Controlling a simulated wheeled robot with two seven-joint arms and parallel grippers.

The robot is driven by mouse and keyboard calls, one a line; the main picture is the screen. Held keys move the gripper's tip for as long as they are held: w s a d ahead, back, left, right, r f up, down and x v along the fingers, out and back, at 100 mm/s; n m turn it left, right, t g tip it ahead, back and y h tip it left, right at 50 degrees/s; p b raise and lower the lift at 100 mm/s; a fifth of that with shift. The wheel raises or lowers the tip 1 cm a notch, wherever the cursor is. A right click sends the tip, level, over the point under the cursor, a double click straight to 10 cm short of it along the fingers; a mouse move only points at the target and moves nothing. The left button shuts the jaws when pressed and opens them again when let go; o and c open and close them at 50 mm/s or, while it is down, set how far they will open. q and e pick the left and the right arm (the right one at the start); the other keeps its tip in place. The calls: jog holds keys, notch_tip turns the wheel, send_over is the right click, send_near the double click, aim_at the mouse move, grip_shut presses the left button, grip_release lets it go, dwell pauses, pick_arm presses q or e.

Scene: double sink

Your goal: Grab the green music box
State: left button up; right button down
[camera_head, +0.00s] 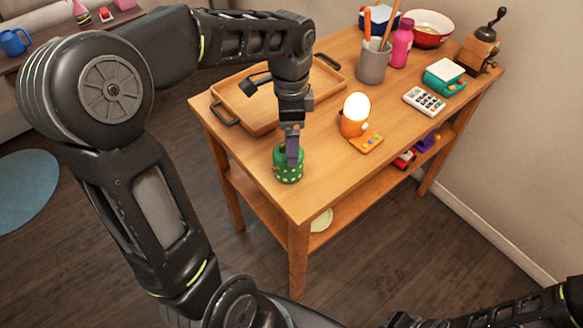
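The green music box (288,174) is a short green cylinder with light spots, standing upright at the near left corner of the wooden table (330,180). My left gripper (291,158) points straight down at it, with the fingers overlapping its top and upper side. The fingers are seen nearly edge-on, so the gap between them and any firm contact with the box cannot be made out. Part of my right arm shows at the lower right, but its gripper fingers are not visible.
A wooden tray (247,118) with dark handles lies behind my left gripper. A lower shelf (345,211) holds small items.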

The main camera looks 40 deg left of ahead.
pick_arm(q)
notch_tip(320, 180, down, 2)
jog(key=shift+f+b, duration=0.1)
jog(key=shift+b, duration=0.5)
jog(key=shift+f, duration=1.2)
jog(key=shift+w+a+f+p, duration=0.15)
jog(key=shift+f+p, duration=0.55)
jog(key=shift+f, duration=1.95)
